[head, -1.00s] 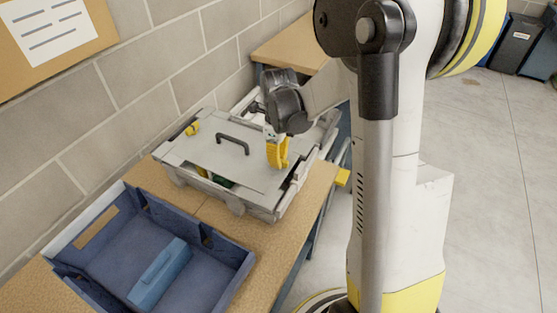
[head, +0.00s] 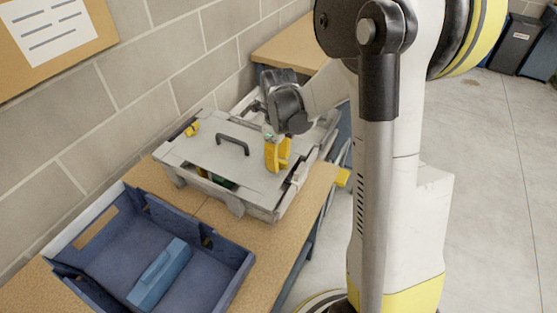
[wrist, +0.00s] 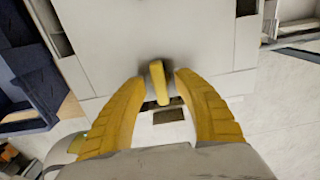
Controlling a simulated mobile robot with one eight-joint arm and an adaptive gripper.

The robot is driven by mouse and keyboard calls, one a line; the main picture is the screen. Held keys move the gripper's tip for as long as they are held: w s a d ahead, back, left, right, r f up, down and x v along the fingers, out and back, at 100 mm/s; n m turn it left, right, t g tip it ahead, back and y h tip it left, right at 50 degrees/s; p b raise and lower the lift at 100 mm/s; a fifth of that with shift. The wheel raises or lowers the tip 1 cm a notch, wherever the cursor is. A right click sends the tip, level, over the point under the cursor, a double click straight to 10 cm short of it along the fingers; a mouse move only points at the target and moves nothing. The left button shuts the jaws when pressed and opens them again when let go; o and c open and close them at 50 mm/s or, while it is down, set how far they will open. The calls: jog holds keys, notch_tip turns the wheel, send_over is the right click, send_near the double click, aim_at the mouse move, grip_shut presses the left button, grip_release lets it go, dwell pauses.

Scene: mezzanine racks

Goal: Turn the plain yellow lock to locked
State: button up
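A plain yellow lock lever (wrist: 158,82) stands on the edge of the pale grey lid (wrist: 120,35) in the wrist view. My gripper (wrist: 161,78) has its yellow fingers spread on either side of the lever, with a visible gap on each side. In the head view my gripper (head: 277,155) is over the near right part of the lid (head: 200,155), and its fingers hide this lever. Another yellow lock (head: 192,128) sits at the lid's far left corner. I cannot make out any marking on it.
A dark handle (head: 232,143) rises from the lid's middle. A blue open bin (head: 110,240) holding a lighter blue block (head: 158,272) stands in front on the wooden bench (head: 262,235). A block wall is behind; clear floor lies to the right.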

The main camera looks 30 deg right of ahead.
notch_tip(320, 180, up, 12)
dwell(0.6)
dwell(0.4)
jog(key=s+a+n+t+b, duration=0.1)
jog(key=s+a+n+t, duration=0.2)
jog(key=n, duration=1.1)
jog(key=s+a+n+t+b, duration=0.1)
jog(key=s+a+n+t, duration=0.3)
jog(key=s+a+n, duration=0.3)
jog(key=s+r+n, duration=0.1)
jog(key=s+n, duration=0.4)
jog(key=n, duration=0.3)
jog(key=shift+a, duration=0.15)
jog(key=shift+f, duration=0.1)
